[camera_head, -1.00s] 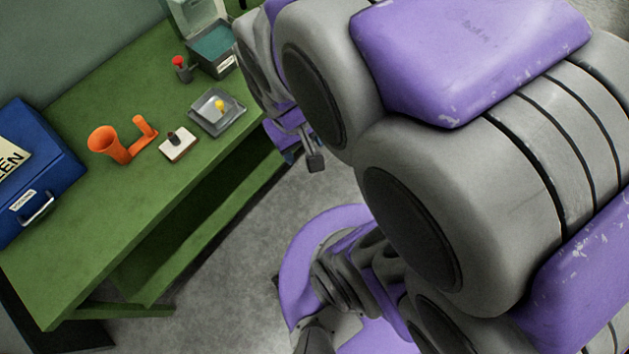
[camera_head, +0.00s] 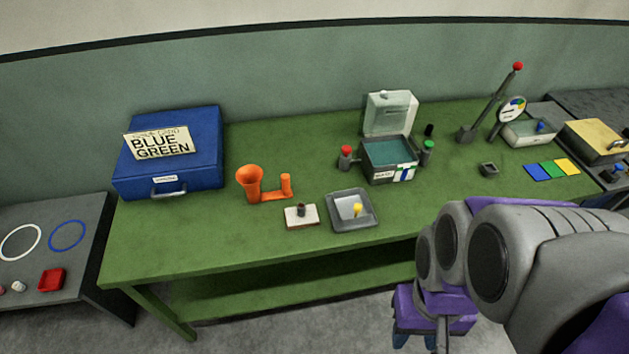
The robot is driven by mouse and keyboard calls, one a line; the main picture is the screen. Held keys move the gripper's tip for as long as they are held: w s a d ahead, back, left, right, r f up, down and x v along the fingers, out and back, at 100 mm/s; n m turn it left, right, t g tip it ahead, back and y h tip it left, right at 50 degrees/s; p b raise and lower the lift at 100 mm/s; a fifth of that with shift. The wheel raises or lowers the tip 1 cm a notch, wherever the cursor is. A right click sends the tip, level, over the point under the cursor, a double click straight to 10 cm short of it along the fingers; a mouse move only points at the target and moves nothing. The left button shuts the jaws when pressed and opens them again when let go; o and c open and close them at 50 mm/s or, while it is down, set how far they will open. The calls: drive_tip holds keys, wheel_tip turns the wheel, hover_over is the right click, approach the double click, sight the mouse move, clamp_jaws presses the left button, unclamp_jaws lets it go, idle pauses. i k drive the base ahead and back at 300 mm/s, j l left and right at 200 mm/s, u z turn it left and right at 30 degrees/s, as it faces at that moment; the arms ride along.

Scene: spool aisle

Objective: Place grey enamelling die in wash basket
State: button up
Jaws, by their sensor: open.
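A small dark grey square piece with a hollow top (camera_head: 489,169), which looks like the grey enamelling die, sits on the green bench right of centre. A grey open box with a teal inside and a white label (camera_head: 388,177) stands at the bench's middle back. It may be the wash basket, but the label is too small to read surely. My gripper (camera_head: 423,338) is low at the bottom, in front of the bench edge and apart from both. Its jaws are open, with nothing seen between them; the lower part is cut off by the frame.
A blue case (camera_head: 190,150), an orange funnel stand (camera_head: 250,184), a white block (camera_head: 301,217) and a grey tray (camera_head: 340,226) stand on the green bench (camera_head: 200,240). A lever (camera_head: 490,105) rises at the back right. The bench's front left is clear.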

sight(348, 206)
drive_tip(key=i+l+u, duration=0.3)
drive_tip(key=l, duration=0.3)
drive_tip(key=i+l+u, duration=0.3)
drive_tip(key=l, duration=0.4)
drive_tip(key=u, duration=1.15)
drive_tip(key=i+l, duration=0.05)
